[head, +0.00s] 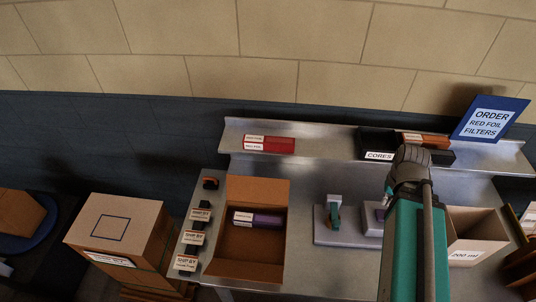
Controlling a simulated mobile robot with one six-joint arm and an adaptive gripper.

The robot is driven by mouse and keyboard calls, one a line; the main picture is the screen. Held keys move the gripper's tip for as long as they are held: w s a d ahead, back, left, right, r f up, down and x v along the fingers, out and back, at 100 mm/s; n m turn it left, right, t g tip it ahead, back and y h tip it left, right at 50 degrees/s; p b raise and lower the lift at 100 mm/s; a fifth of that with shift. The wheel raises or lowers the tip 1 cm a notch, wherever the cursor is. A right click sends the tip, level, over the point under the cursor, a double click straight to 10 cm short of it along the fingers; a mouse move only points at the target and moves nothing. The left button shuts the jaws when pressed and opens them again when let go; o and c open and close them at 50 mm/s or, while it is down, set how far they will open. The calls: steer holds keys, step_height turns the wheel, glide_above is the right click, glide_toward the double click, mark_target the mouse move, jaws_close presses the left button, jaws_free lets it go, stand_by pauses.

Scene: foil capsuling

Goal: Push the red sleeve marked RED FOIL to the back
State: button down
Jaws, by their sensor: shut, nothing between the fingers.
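A red sleeve (281,145) with white labels lies on the left part of the raised metal shelf (325,139) in the head view. Its label print is too small to read surely. It sits apart from my arm, well to the left of it. My teal arm rises from the bottom right and ends in a dark grey joint in front of the shelf. No gripper fingers can be made out; that end of the arm is hidden or out of view.
Below are an open carton (262,187) holding a purple sleeve (268,221) and a 200 ml carton (470,232).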

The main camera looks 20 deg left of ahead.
step_height(320, 180, down, 14)
steer(key=b, duration=1.2)
steer(key=shift+s, duration=0.2)
